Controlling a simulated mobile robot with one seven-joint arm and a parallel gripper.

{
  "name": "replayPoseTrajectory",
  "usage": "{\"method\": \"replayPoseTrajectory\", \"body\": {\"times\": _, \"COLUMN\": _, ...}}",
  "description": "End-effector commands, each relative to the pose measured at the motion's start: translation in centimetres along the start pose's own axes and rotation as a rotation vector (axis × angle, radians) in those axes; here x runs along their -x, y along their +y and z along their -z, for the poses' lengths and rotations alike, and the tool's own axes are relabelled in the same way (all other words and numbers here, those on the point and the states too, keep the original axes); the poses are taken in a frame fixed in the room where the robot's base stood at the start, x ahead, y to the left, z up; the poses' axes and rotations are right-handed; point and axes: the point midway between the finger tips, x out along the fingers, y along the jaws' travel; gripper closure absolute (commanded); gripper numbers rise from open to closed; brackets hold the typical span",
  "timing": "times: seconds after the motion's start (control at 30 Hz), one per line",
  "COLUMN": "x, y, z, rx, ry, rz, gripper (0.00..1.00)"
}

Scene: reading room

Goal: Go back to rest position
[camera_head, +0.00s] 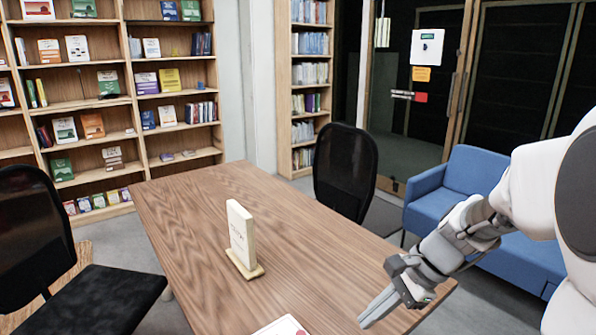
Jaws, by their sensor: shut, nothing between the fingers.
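My gripper (378,309) shows at the lower right in the head view, over the near right part of the wooden table (185,208). Its fingers point down and to the left, are shut, and hold nothing. My arm reaches in from the right edge. A cream book-like block (241,235) stands upright on a small base on the table, left of my gripper and apart from it.
A white and pink item (281,327) is cut off at the bottom edge. Black chairs stand at the table's left (38,245) and far side (345,168). A blue sofa (470,175) is behind my arm. Bookshelves (110,105) line the back. The table's far left is clear.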

Motion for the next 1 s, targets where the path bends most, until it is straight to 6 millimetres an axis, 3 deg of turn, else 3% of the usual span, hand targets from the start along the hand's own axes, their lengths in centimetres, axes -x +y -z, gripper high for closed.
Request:
{"method": "replayPoseTrajectory", "body": {"times": 0.03, "x": 0.8, "y": 0.7, "z": -1.3, "rx": 0.095, "ry": 0.041, "rz": -0.006, "gripper": 1.0}}
{"method": "replayPoseTrajectory", "body": {"times": 0.2, "x": 2.8, "y": 3.1, "z": -3.9, "rx": 0.398, "ry": 0.179, "rz": -0.043, "gripper": 1.0}}
{"method": "replayPoseTrajectory", "body": {"times": 0.6, "x": 6.9, "y": 8.7, "z": -7.5, "rx": 1.058, "ry": 0.513, "rz": -0.15, "gripper": 1.0}}
{"method": "replayPoseTrajectory", "body": {"times": 0.87, "x": 8.7, "y": 11.1, "z": -8.2, "rx": 1.364, "ry": 0.701, "rz": -0.219, "gripper": 1.0}}
{"method": "replayPoseTrajectory", "body": {"times": 0.9, "x": 10.3, "y": 10.5, "z": -9.0, "rx": 1.357, "ry": 0.694, "rz": -0.221, "gripper": 1.0}}
{"method": "replayPoseTrajectory", "body": {"times": 1.0, "x": 12.1, "y": 9.9, "z": -10.0, "rx": 1.35, "ry": 0.689, "rz": -0.221, "gripper": 1.0}}
